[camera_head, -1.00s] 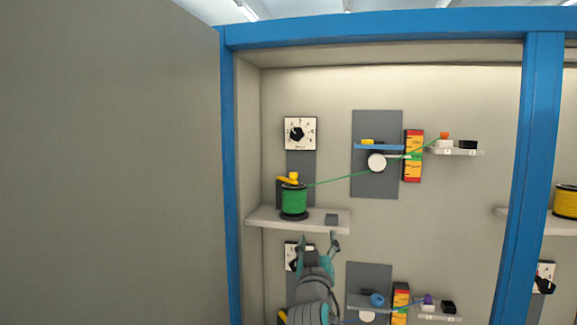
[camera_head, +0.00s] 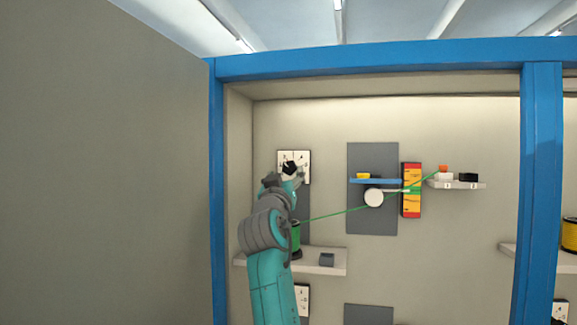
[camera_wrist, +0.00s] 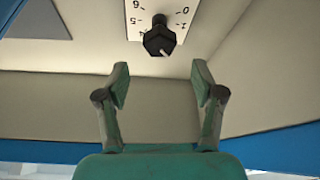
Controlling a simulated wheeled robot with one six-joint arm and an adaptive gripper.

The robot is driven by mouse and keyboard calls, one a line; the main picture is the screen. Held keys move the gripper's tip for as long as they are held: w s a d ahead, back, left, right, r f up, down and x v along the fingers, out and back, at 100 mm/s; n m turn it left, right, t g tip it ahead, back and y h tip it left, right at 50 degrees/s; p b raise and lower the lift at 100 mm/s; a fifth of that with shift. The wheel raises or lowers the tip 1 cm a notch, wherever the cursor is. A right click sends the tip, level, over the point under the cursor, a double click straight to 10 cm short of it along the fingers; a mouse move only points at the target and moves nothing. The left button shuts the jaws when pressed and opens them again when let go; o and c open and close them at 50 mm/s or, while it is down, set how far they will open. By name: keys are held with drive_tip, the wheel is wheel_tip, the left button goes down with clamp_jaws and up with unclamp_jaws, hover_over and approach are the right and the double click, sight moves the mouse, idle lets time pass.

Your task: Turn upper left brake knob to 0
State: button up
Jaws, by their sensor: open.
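The upper left brake knob (camera_head: 289,167) is black and sits on a white dial plate (camera_head: 304,160) on the back wall. In the wrist view the knob (camera_wrist: 159,38) is at the top middle, with part of the numbered plate (camera_wrist: 183,14) cut off by the frame edge. A small light mark shows on the knob's lower right; the number it points to is unclear. My gripper (camera_wrist: 160,84) is open and empty, its fingers spread and apart from the knob. In the head view my gripper (camera_head: 287,184) is just below the knob and covers part of the plate.
A green cable (camera_head: 340,212) runs right past a white wheel (camera_head: 374,198). A blue post (camera_head: 540,190) stands at right, a grey panel (camera_head: 110,190) at left.

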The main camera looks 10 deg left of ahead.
sight(288, 166)
drive_tip(key=shift+x, duration=3.65)
drive_tip(key=c, duration=1.1)
